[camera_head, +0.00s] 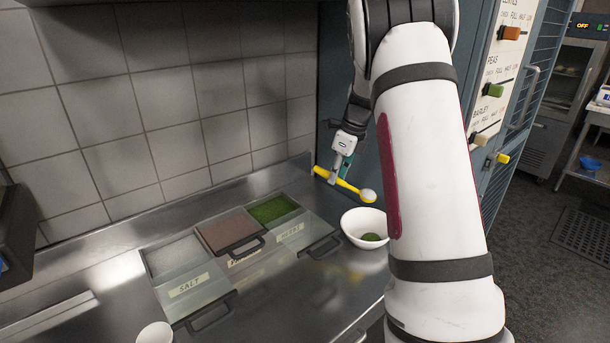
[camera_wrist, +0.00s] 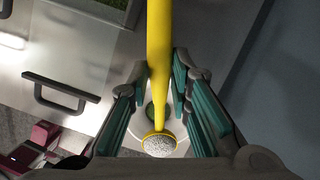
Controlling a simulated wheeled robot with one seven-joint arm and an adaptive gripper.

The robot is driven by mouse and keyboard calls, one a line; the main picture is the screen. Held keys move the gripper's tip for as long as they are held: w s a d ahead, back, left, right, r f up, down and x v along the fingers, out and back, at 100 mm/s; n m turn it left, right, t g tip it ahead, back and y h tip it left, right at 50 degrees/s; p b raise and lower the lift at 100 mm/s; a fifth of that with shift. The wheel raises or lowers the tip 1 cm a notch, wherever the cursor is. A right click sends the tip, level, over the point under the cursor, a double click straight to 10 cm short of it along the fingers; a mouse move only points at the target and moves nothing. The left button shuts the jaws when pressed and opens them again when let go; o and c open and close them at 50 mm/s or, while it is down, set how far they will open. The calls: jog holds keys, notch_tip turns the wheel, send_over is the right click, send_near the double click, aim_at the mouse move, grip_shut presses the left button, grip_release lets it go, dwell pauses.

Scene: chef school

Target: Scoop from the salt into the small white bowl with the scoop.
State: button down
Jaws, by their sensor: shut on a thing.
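My gripper (camera_head: 342,168) is shut on the handle of the yellow scoop (camera_head: 352,188), above the back right of the counter. The scoop also shows in the wrist view (camera_wrist: 158,50), between my teal fingers. Its round head holds a pale, grainy heap (camera_wrist: 158,144). The head is above a white bowl (camera_head: 351,220) with a little green stuff inside, partly hidden by my arm. The salt bin (camera_head: 172,254), labelled SALT, is at the left of the row and holds white grains. A smaller-looking white bowl (camera_head: 155,334) is cut off at the bottom edge.
A bin of reddish-brown stuff (camera_head: 228,229) and a bin of green stuff (camera_head: 273,208) stand right of the salt. Their dark handles face the counter front. A tiled wall (camera_head: 120,100) closes the back. Dispensers with coloured knobs (camera_head: 510,33) stand at the right.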

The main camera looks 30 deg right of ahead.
aim_at(343, 185)
jog(key=shift+s+d+f, duration=0.1)
jog(key=shift+s+d, duration=0.15)
jog(key=shift+d, duration=0.25)
jog(key=f, duration=0.2)
jog(key=s+f+t, duration=0.1)
jog(key=shift+d+f, duration=0.25)
jog(key=shift+f, duration=0.05)
jog(key=shift+s+d+r+t+y, duration=0.45)
jog(key=shift+s+r+t+y, duration=0.4)
jog(key=shift+t, duration=0.6)
jog(key=shift+s+d+r+t+y, duration=0.45)
jog(key=shift+s+r+t+y, duration=0.4)
jog(key=shift+t, duration=0.55)
jog(key=shift+s+d+r+t+y, duration=0.45)
jog(key=shift+s+r+t+y, duration=0.35)
jog(key=shift+t, duration=0.65)
jog(key=shift+s, duration=0.15)
